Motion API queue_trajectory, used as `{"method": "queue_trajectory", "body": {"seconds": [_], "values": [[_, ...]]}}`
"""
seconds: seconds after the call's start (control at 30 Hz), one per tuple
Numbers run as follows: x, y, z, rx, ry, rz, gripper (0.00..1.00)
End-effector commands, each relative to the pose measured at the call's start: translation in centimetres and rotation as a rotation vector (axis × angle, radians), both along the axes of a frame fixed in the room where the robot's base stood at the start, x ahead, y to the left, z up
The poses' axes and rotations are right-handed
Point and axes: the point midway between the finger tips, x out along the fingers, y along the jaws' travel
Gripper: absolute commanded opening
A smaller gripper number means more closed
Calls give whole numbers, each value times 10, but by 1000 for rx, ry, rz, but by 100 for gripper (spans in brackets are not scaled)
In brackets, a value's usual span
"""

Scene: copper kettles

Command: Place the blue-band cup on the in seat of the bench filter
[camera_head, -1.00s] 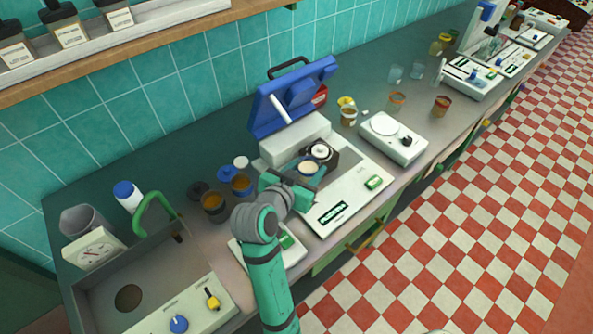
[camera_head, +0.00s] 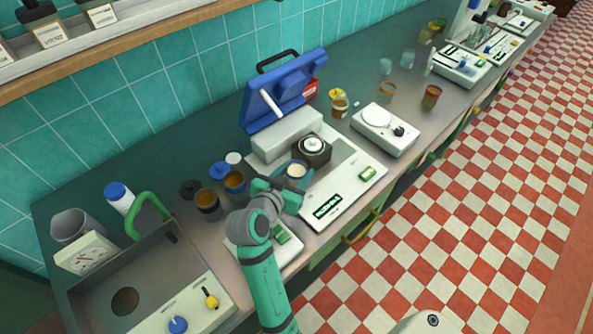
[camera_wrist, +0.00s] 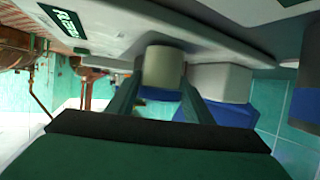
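The blue-band cup (camera_head: 297,169), pale with a blue band, is between the fingers of my gripper (camera_head: 284,184). In the wrist view the cup (camera_wrist: 163,68) has a finger against each side, and its blue band shows between them. My gripper (camera_wrist: 161,88) looks shut on it. The cup is over the white bench machine (camera_head: 340,190) with the raised blue lid (camera_head: 285,90), which I take as the bench filter. It is just front-left of the dark block (camera_head: 318,155) with a round white top. I cannot tell whether the cup touches the machine, and no in label is readable.
Two dark cups with amber contents (camera_head: 207,200) (camera_head: 235,181) stand left of the machine. A white scale-like device (camera_head: 385,131) stands to its right, with several small jars around it. A sink (camera_head: 125,285) lies at the front left.

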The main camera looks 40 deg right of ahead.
Motion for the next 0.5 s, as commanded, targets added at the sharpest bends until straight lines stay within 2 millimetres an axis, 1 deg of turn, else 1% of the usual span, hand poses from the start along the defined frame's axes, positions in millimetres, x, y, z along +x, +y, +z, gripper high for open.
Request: {"method": "queue_trajectory", "body": {"seconds": [0.03, 0.07, 0.33, 0.43, 0.5], "values": [[0, 0, 0, 0, 0, 0, 59], [0, 0, 0, 0, 0, 0, 64], [0, 0, 1, 0, 0, 0, 64], [0, 0, 4, 0, -1, 0, 64], [-3, 6, 6, 0, 0, 1, 64]]}}
